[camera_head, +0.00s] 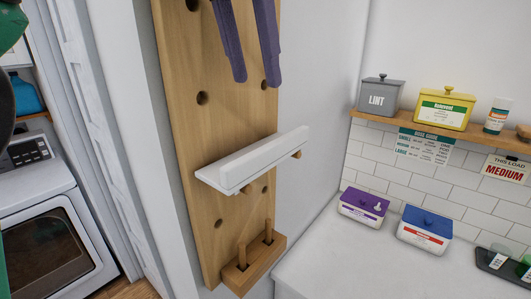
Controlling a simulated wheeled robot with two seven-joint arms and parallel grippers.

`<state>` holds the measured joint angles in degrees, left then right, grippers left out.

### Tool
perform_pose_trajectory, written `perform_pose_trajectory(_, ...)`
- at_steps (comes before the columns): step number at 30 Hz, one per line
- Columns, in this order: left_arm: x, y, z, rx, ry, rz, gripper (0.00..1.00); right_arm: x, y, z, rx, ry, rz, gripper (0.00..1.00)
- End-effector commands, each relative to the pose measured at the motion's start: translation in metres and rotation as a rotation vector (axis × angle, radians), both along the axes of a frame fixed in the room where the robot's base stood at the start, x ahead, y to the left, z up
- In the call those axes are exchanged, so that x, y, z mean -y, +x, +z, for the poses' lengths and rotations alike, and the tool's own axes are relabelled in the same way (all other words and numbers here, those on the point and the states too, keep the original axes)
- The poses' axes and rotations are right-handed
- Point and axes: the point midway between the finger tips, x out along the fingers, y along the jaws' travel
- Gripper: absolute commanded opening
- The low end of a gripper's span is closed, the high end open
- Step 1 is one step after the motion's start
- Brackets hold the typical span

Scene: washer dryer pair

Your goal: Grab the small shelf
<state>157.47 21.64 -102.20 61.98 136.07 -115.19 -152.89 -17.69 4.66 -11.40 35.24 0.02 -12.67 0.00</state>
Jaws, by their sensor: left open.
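The small shelf (255,158) is a white ledge with a raised strip along its length. It sits across the front of a wooden pegboard (225,120), with wooden peg ends (296,155) showing under it. Two dark purple fingers of my left gripper (256,82) reach down from the top edge in front of the board. They are apart and empty, above the shelf and clear of it. The rest of that gripper is out of frame. My right gripper is not in view.
A wooden block with upright pegs (252,264) is low on the board. A white appliance (50,240) and door frame are at left. A wall shelf (440,128) with containers and a white counter (360,270) with tubs are at right.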

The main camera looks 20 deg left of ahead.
Motion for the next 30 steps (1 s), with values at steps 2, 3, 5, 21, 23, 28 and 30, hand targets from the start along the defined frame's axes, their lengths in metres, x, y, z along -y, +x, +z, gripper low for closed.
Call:
perform_pose_trajectory(2,0.001,0.005,-0.015,-0.012,0.001,-0.005,0.55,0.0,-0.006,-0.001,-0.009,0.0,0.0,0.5)
perform_pose_trajectory(3,0.001,0.006,-0.021,-0.011,0.0,-0.004,0.55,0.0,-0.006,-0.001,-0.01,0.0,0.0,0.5)
perform_pose_trajectory(5,0.002,0.009,-0.031,-0.007,-0.001,-0.001,0.55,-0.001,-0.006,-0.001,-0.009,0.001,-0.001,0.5)
perform_pose_trajectory(21,0.013,0.029,-0.111,-0.005,-0.001,0.001,0.55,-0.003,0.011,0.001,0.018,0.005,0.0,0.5)
perform_pose_trajectory(23,0.013,0.03,-0.116,-0.003,-0.001,0.003,0.55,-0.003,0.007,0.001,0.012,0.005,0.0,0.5)
perform_pose_trajectory(28,0.013,0.031,-0.119,0.001,-0.001,0.004,0.55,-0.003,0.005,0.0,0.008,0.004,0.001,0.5)
perform_pose_trajectory(30,0.013,0.031,-0.119,0.0,-0.001,0.004,0.55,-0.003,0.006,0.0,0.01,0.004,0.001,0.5)
